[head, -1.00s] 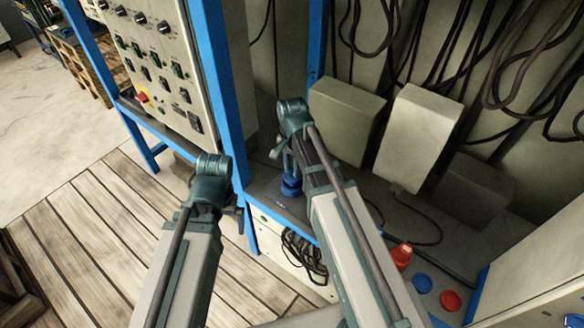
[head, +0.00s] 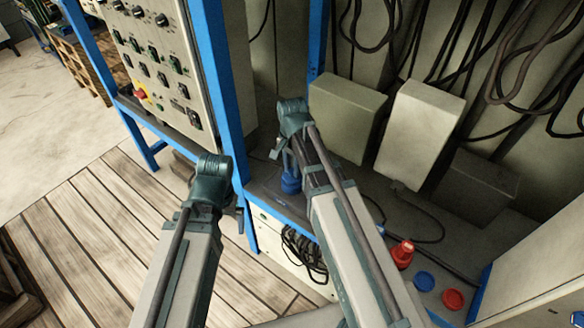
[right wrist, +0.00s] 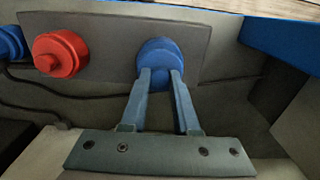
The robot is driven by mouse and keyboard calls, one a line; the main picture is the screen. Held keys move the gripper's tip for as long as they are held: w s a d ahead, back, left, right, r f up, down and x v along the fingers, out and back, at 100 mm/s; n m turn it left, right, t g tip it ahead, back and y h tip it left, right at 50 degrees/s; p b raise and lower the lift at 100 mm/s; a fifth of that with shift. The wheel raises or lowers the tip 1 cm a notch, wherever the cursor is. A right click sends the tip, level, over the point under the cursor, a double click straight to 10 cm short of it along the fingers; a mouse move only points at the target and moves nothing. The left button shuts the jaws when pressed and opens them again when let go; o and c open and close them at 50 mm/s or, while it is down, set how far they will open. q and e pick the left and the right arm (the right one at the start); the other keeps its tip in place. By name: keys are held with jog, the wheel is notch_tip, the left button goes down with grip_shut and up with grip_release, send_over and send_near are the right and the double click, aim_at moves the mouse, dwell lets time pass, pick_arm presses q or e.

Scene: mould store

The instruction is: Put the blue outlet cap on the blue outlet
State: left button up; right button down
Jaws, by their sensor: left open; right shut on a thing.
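My right gripper (right wrist: 161,76) is shut on the blue outlet cap (right wrist: 160,75), seen between its fingertips in the right wrist view. Right behind it is a round blue shape (right wrist: 158,52), on a grey plate (right wrist: 108,30); this looks like the blue outlet. I cannot tell whether the cap is seated or just touching. In the head view my right gripper (head: 287,160) points down at the blue stack (head: 291,183) beside the blue post; the forearm hides what lies to its right. My left gripper (head: 239,214) is open and empty, over the plank floor's edge.
A red fitting (right wrist: 60,53) stands beside the blue one on the plate. In the head view another red fitting (head: 402,254), a blue disc (head: 424,281) and a red disc (head: 453,299) are at right. The blue post (head: 215,80) and grey boxes (head: 420,135) bound the space.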

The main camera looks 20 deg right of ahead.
jog(key=shift+f+b, duration=0.85)
dwell(0.3)
jog(key=shift+c, duration=0.9)
grip_release()
jog(key=shift+r, duration=0.2)
notch_tip(320, 180, up, 7)
jog(key=p, duration=0.7)
jog(key=shift+r+p, duration=0.15)
jog(key=shift+p, duration=0.2)
